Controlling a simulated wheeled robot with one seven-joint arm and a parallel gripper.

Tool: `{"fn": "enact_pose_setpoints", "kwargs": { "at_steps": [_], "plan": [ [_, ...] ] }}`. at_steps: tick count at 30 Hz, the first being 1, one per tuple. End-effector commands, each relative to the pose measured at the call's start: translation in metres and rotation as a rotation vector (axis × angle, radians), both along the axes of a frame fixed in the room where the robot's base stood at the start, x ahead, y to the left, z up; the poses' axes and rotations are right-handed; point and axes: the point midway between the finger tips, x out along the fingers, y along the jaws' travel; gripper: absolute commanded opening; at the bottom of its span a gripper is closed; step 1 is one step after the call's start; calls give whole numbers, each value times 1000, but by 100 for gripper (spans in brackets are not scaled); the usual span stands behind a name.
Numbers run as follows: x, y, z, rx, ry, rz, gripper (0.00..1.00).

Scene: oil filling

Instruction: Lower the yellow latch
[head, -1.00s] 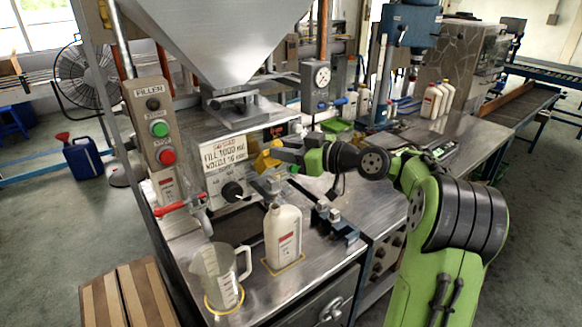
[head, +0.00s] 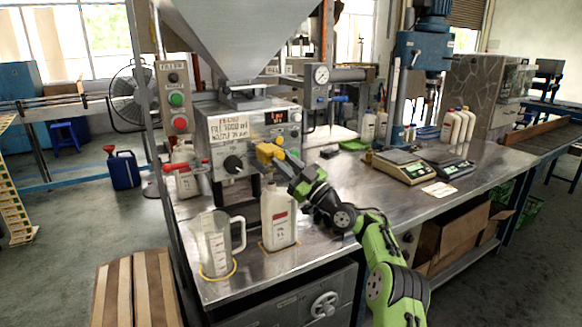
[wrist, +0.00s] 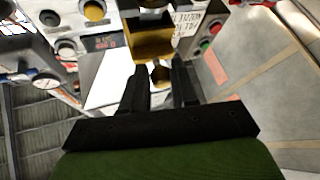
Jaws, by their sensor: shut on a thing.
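The yellow latch (head: 267,152) is on the front of the filler machine (head: 262,118), above the white bottle. In the wrist view the latch's block (wrist: 150,40) lies just beyond the fingertips. A small rounded yellow-brown end of it (wrist: 160,75) shows between the two black fingers. My gripper (head: 281,160) reaches the latch from the lower right and is shut on it. It also shows in the wrist view (wrist: 160,80). The fingers partly hide where they touch the latch.
A white bottle (head: 279,216) stands close below my gripper. A clear jug (head: 214,247) stands to its left. A red-handled valve (head: 182,167) is left of the machine.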

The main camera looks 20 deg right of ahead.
Motion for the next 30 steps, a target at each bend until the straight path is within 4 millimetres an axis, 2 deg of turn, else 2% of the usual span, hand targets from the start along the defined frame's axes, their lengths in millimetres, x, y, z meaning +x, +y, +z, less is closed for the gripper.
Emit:
{"fn": "enact_pose_setpoints", "kwargs": {
  "at_steps": [1,6,23,24,30],
  "plan": [
    [3,2,-8,-3,8,1,0],
    [7,2,-16,-5,16,2,0],
    [10,2,-20,-5,25,0,0],
    [10,2,-21,-4,25,0,35],
    [9,1,-17,-4,17,0,37]
  ]
}}
